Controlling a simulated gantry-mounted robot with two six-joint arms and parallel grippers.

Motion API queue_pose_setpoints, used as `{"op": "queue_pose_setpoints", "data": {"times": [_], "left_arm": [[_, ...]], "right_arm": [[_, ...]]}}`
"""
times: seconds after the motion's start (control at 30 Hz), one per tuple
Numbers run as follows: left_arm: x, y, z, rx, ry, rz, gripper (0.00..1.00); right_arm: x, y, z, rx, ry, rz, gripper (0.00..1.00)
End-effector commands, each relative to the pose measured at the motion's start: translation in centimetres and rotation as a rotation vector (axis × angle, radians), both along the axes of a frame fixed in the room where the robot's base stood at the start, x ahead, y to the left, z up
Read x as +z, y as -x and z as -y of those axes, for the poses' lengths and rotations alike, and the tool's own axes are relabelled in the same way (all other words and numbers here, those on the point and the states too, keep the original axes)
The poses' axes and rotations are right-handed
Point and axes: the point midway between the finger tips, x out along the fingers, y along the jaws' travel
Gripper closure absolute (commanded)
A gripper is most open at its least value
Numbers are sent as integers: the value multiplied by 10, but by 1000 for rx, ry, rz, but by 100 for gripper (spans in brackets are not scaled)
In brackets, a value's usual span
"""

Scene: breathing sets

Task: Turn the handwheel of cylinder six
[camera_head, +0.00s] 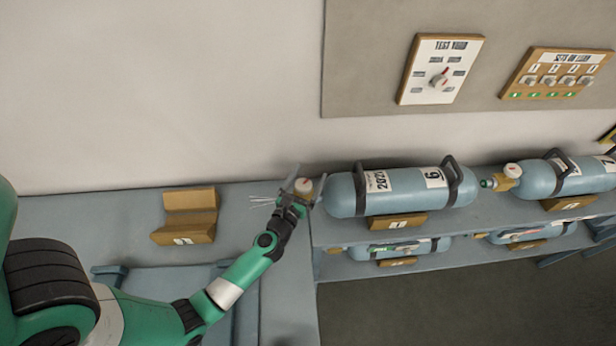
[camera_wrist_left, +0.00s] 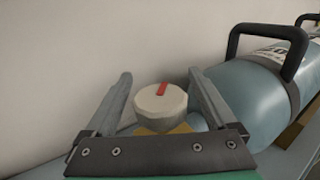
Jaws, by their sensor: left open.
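Cylinder six (camera_head: 405,191) is a blue-grey tank lying on its side on the upper shelf, with a white label reading 6 and a dark carry handle. Its left end has a white round handwheel (camera_head: 304,185), which shows a red mark on top in the left wrist view (camera_wrist_left: 160,104). My left gripper (camera_head: 291,185) is open, with its fingers on either side of the handwheel. In the left wrist view the fingers stand apart from the wheel. The cylinder body (camera_wrist_left: 258,85) is to the right there. My right gripper is not in view.
Cylinder seven (camera_head: 565,178) lies to the right on the same shelf, with its own handwheel (camera_head: 513,171). More cylinders (camera_head: 398,250) lie on the lower shelf. An empty wooden cradle (camera_head: 188,214) stands on the left bench. A dial board (camera_head: 440,70) and a switch board (camera_head: 556,75) hang above.

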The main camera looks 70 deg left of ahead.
Motion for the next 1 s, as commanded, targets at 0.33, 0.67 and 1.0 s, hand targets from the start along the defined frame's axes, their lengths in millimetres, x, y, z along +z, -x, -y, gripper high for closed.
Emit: {"op": "queue_pose_setpoints", "data": {"times": [0.33, 0.67, 1.0], "left_arm": [[0, 0, 0, 0, 0, 0, 53], [0, 0, 1, 1, 0, 1, 95], [0, 1, -1, 82, -1, 3, 95]], "right_arm": [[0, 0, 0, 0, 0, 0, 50], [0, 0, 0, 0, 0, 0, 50], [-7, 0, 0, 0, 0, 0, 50]]}}
